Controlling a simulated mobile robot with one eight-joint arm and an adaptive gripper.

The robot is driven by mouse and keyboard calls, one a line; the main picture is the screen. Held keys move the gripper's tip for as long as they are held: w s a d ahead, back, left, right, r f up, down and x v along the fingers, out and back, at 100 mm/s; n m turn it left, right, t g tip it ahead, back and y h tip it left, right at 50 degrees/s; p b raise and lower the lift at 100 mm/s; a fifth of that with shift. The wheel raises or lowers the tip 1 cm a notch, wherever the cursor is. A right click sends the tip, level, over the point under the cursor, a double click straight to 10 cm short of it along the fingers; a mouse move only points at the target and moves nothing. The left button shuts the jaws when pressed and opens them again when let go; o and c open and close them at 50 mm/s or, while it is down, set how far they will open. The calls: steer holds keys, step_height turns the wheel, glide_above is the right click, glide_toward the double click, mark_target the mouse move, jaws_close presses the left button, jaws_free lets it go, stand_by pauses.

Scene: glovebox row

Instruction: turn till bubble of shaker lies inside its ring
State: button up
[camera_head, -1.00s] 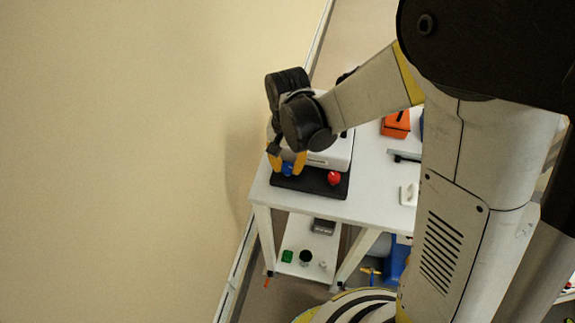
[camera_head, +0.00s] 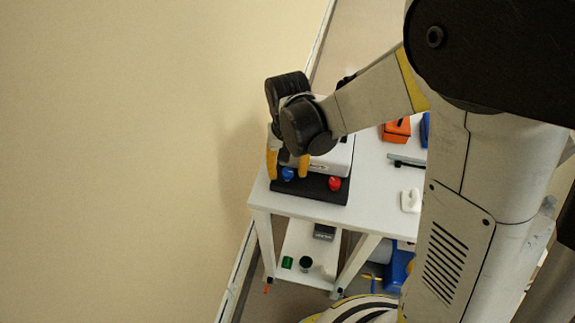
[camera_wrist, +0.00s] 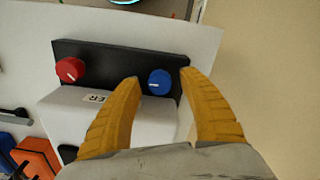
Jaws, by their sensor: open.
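The shaker is a white box (camera_head: 333,160) with a black front strip (camera_head: 314,189) on a white table. The strip carries a blue knob (camera_head: 288,174) on the left and a red knob (camera_head: 334,184) on the right. In the wrist view, the blue knob (camera_wrist: 160,82) with a white mark shows between the yellow fingers of my gripper (camera_wrist: 160,76), and the red knob (camera_wrist: 70,70) is left of them. My gripper (camera_head: 287,168) is open, its fingers apart either side of the blue knob, with gaps showing. I cannot make out a bubble or ring.
An orange box (camera_head: 397,130) and a white piece (camera_head: 410,200) are on the table (camera_head: 372,210) to the right. The beige wall is close on the left. A lower shelf holds a green item (camera_head: 287,262) and other small things.

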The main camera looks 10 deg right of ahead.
mark_target(288, 170)
step_height(288, 170, up, 12)
stand_by(0.4)
step_height(288, 170, down, 12)
steer(key=m, duration=0.3)
steer(key=m+p, duration=0.1)
steer(key=m, duration=0.2)
steer(key=shift+w+d+f, duration=0.1)
steer(key=shift+w, duration=0.05)
jaws_close()
